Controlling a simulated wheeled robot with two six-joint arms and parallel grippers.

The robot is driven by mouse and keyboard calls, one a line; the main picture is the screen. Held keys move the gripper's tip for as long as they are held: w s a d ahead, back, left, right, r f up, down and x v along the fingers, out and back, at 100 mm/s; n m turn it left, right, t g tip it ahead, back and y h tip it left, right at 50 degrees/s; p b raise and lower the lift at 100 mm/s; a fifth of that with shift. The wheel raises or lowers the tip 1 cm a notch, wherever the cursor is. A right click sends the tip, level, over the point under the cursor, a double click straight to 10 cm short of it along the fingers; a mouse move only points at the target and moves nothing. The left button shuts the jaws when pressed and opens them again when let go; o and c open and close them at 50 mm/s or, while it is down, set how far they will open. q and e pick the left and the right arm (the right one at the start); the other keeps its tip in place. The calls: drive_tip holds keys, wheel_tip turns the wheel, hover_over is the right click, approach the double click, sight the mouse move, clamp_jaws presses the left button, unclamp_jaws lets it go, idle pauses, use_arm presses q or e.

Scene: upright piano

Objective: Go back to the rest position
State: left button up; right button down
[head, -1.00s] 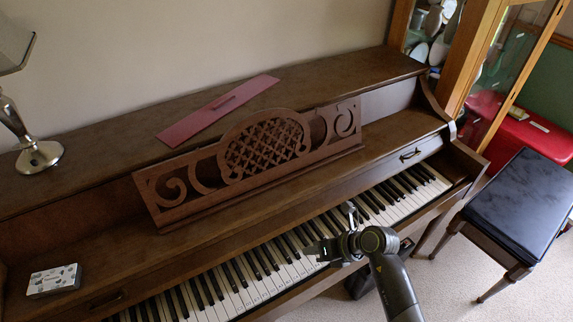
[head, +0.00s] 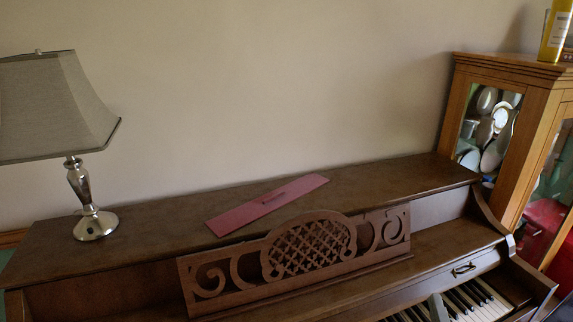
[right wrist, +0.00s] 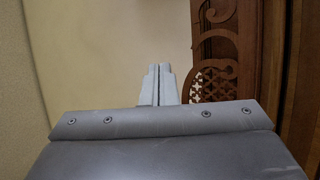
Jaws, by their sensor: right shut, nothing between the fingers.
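My right gripper (right wrist: 158,85) shows in the right wrist view with its two grey fingers together and nothing between them. Beyond it are a bare wall and the piano's carved lattice music rack, seen sideways. In the head view only a small grey piece of my right gripper (head: 438,308) shows at the bottom edge, in front of the piano keys (head: 478,302). My left gripper is in no view. The upright piano (head: 130,226) fills the lower part of the head view, with its music rack (head: 310,250) upright.
A lamp (head: 88,215) stands on the piano top at the left. A flat red board (head: 265,204) lies on the top behind the rack. A wooden glass cabinet (head: 500,72) stands at the right. The wall above the piano is clear.

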drive_tip(key=s+d+f+m+g+h, duration=0.7)
drive_tip(key=s+d+f+m+g, duration=0.2)
drive_tip(key=m, duration=0.4)
drive_tip(key=s+a+f+m+g+y, duration=0.2)
drive_tip(key=s+a+f+g+y, duration=0.15)
drive_tip(key=s, duration=0.35)
drive_tip(key=s+a+f+m+g+y, duration=0.1)
drive_tip(key=s+a+f+g+y, duration=0.25)
drive_tip(key=s+g, duration=0.2)
wheel_tip(320, 180, down, 28)
drive_tip(key=s+d+r, duration=0.1)
drive_tip(key=s, duration=0.1)
drive_tip(key=s+a+f+g, duration=0.1)
drive_tip(key=s+f, duration=1.3)
drive_tip(key=shift+f+g, duration=0.25)
drive_tip(key=shift+g, duration=0.15)
